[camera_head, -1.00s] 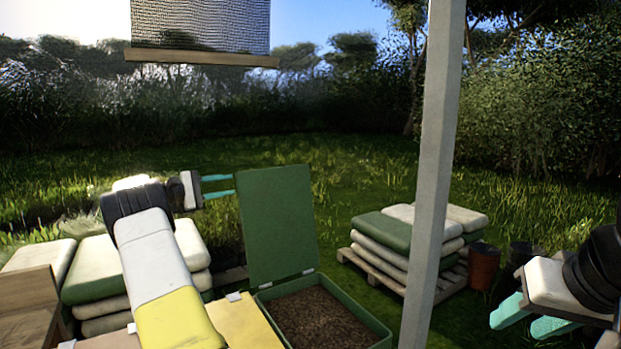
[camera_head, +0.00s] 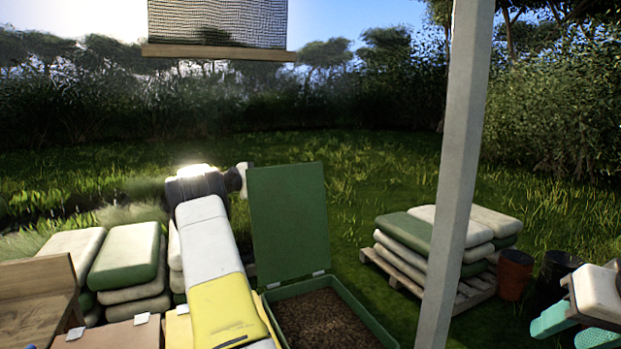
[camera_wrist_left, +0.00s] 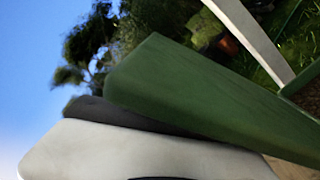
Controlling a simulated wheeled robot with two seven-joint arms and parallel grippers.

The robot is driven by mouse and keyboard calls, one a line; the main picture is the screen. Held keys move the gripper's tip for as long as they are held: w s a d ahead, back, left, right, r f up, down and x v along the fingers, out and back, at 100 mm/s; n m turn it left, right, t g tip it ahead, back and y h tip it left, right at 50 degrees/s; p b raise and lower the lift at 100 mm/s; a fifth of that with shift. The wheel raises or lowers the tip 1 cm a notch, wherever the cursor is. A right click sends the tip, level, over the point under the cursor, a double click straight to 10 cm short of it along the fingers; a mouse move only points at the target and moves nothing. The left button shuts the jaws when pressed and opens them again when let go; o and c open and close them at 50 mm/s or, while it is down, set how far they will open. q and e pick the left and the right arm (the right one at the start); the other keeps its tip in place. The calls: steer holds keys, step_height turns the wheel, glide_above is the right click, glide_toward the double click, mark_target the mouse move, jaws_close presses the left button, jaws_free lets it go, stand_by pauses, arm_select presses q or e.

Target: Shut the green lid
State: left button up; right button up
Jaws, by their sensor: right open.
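The green lid (camera_head: 290,225) stands upright, open, on its hinges at the back edge of a green box (camera_head: 368,318) filled with brown, soil-like material. My left arm comes in from the lower left, and its wrist is just left of the lid. My left gripper's fingers are hidden behind the lid in the head view. In the left wrist view the lid (camera_wrist_left: 200,95) fills the middle, close up, and no fingers show. I cannot tell whether they touch it. My right gripper (camera_head: 577,328) is open and empty at the lower right, away from the lid.
A grey post (camera_head: 458,170) rises right of the box. Behind it, stacked sacks (camera_head: 440,240) lie on a pallet, with pots (camera_head: 514,275) beside them. More sacks (camera_head: 125,255) and a wooden piece (camera_head: 35,275) are at left. A mesh panel (camera_head: 218,25) hangs above.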

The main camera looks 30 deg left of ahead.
arm_select(q)
steer(key=shift+w+d, duration=0.4)
steer(key=shift+w, duration=0.1)
jaws_close()
steer(key=shift+r, duration=0.15)
stand_by(1.0)
